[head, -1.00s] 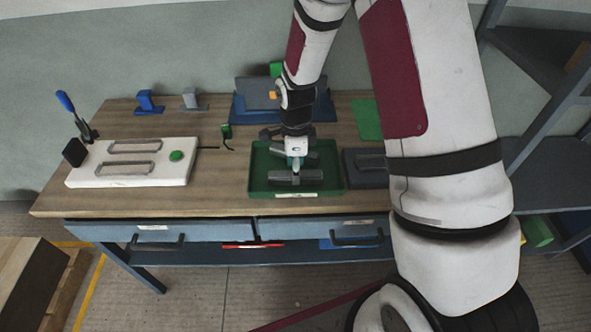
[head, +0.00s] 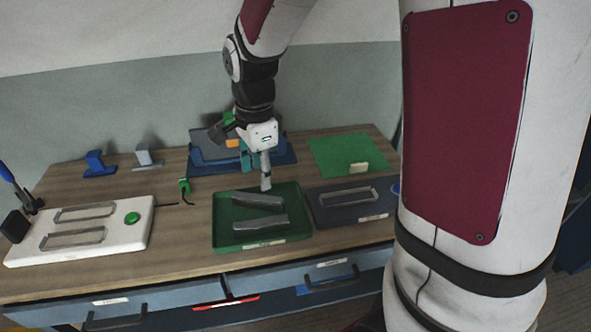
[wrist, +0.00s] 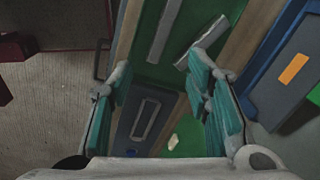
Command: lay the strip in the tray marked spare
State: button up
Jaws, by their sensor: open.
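Two grey strips lie apart in the green tray: the rear strip (head: 257,200) and the front strip (head: 260,226). In the wrist view a strip (wrist: 165,30) and another strip (wrist: 202,42) show beyond my fingers. The green tray (head: 220,237) has a label on its front rim, too small to read. My gripper (head: 266,184) is open and empty, pointing down, over the tray's back edge in the picture. Its spread teal fingers (wrist: 155,70) show in the wrist view. A dark grey tray (head: 325,213), also labelled illegibly, stands right of the green one and holds a metal loop (head: 347,196).
A white block (head: 100,250) with two metal loops and a green button (head: 132,218) stands at the left. A blue stand (head: 205,163) is behind my gripper. A green mat (head: 345,150) lies at the back right. Drawers (head: 310,275) line the bench front.

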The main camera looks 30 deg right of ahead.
jog(key=s+r+n+t, duration=0.4)
jog(key=s+r+n, duration=1)
jog(key=s+n, duration=0.3)
jog(key=shift+s+r+n+t, duration=0.15)
jog(key=shift+s+n+t, duration=0.15)
jog(key=shift+s, duration=0.55)
